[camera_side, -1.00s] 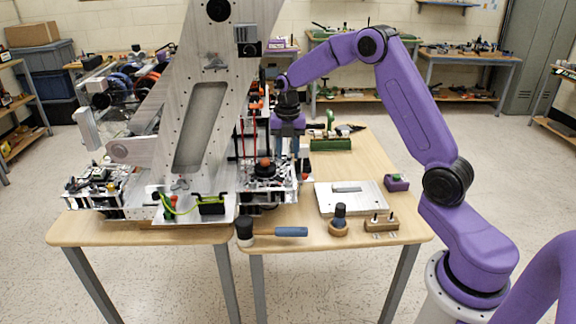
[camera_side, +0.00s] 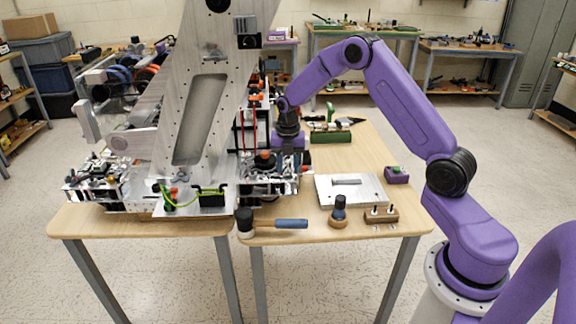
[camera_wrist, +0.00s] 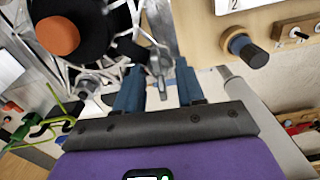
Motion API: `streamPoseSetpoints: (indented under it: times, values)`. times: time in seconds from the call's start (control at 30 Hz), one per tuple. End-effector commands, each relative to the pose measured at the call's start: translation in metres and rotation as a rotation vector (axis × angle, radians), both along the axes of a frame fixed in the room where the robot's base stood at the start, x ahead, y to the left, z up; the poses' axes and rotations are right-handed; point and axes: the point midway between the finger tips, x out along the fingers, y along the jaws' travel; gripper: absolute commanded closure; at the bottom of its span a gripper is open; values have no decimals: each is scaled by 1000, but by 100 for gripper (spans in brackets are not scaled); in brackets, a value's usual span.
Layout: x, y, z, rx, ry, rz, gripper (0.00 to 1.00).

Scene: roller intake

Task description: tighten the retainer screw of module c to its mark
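My gripper (camera_wrist: 158,88) is open in the wrist view, its two blue-grey fingers apart. A thin grey metal piece (camera_wrist: 159,64) shows in the gap between them; I cannot tell whether it is the retainer screw or whether the fingers touch it. In the side view my gripper (camera_side: 286,155) is low beside the metal robot assembly (camera_side: 204,120), its fingertips partly hidden. A black round part with an orange cap (camera_wrist: 57,36) lies left of the fingers in the wrist view; it also shows in the side view (camera_side: 265,158). No module label or screw mark is readable.
Behind are a metal plate (camera_side: 360,196), a purple button box (camera_side: 397,175) and a green fixture (camera_side: 330,136).

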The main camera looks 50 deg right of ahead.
Motion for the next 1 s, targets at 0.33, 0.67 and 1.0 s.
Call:
streamPoseSetpoints:
  times: [0.33, 0.67, 1.0]
  values:
    - [0, 0, 1, 0, -1, 0, 100]
    - [0, 0, 1, 1, -1, -165, 100]
    - [0, 0, 1, 0, 0, -252, 100]
